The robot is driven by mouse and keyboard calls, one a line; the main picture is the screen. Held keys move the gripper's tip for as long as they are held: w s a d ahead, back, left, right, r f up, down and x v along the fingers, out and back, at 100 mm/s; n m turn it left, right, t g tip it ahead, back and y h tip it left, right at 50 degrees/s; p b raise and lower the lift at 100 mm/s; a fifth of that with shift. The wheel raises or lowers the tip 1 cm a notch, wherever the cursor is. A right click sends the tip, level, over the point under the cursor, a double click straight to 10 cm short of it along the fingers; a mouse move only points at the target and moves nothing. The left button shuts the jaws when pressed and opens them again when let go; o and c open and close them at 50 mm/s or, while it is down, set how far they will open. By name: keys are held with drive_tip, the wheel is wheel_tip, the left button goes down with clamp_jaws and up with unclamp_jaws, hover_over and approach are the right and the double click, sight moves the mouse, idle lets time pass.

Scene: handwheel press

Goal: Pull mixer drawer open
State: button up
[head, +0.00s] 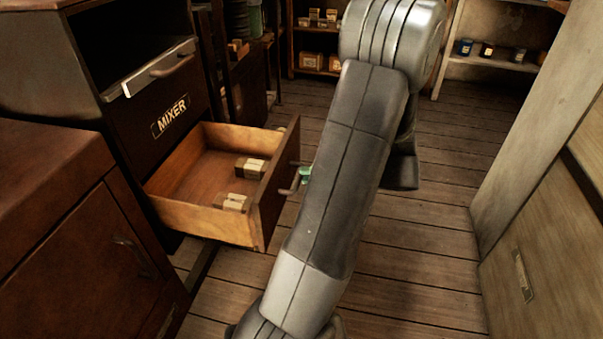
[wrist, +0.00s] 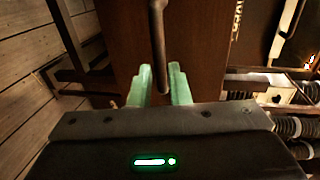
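The mixer drawer (head: 190,219) is pulled well out of the brown cabinet marked MIXER (head: 170,116). Its dark front (head: 272,197) carries a bar handle (head: 290,188), which also shows in the wrist view (wrist: 157,30). My gripper (head: 306,176) is just right of the handle in the head view, mostly hidden by my arm. In the wrist view its two green fingertips (wrist: 161,83) are apart, with the handle's end in line with the gap between them. Space shows beside the handle, so the fingers do not look clamped on it.
Small tan boxes (head: 233,202) lie in the drawer. Above it is a metal-edged opening with its own handle (head: 172,66). A brown cabinet (head: 75,240) stands at the left front, and a pale panel (head: 545,190) on the right. The wooden floor (head: 430,240) between is clear.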

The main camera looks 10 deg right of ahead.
drive_tip(key=p+v, duration=0.1)
drive_tip(key=v, duration=0.9)
drive_tip(key=shift+d+p, duration=0.3)
drive_tip(key=shift+p, duration=0.1)
drive_tip(key=shift+a, duration=0.1)
drive_tip(key=b+x, duration=0.2)
drive_tip(key=x, duration=1.1)
drive_tip(key=shift+s+b, duration=0.1)
drive_tip(key=shift+b, duration=0.25)
drive_tip(key=shift+a, duration=0.45)
